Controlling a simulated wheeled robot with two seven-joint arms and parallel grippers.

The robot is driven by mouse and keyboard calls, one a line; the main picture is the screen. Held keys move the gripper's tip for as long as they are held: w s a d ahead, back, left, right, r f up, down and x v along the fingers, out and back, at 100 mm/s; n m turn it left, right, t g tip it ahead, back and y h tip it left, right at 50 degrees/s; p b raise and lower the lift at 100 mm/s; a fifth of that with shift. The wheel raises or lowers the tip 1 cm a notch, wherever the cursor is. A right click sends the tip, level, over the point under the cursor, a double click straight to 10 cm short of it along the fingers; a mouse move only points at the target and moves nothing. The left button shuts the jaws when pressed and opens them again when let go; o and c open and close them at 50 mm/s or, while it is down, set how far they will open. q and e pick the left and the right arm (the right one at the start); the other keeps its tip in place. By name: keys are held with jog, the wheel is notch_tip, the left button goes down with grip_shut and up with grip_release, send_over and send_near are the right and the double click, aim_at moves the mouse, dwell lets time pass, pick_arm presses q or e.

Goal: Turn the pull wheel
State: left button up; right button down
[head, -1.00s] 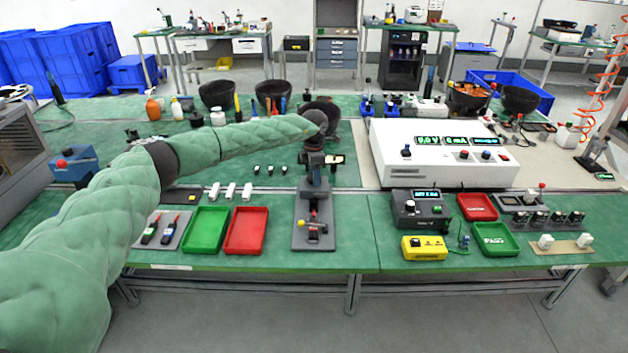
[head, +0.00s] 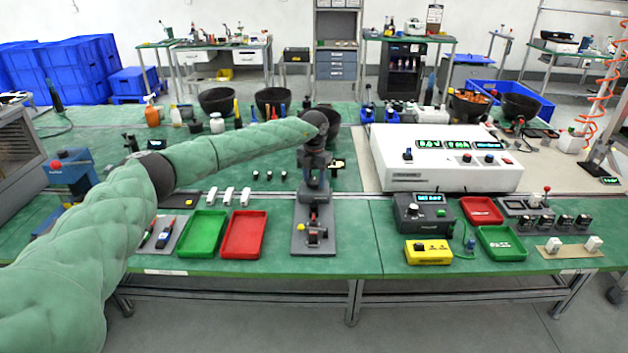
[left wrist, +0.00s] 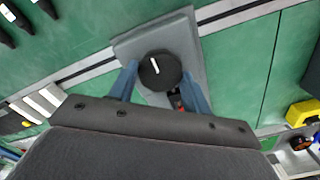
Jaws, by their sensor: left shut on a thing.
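The pull wheel (left wrist: 158,71) is a round black disc with a white mark on its face, at the top of a grey stand (left wrist: 190,40). In the left wrist view my left gripper (left wrist: 160,84) has one blue-grey finger on each side of the wheel and is shut on it. In the head view my left gripper (head: 315,178) comes down from above over the stand's grey base (head: 314,246) and hides the wheel. Small red and yellow parts (head: 314,236) show low on the stand. My right gripper is not in view.
A green tray (head: 202,235) and a red tray (head: 244,235) lie left of the stand. A dark box with a display (head: 423,212), a yellow box (head: 428,251) and a large white instrument (head: 440,172) stand to the right. The table directly beside the stand is clear.

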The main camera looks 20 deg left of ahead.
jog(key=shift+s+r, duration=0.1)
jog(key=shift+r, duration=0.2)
pick_arm(q)
jog(key=o, duration=1)
jog(key=shift+f, duration=0.1)
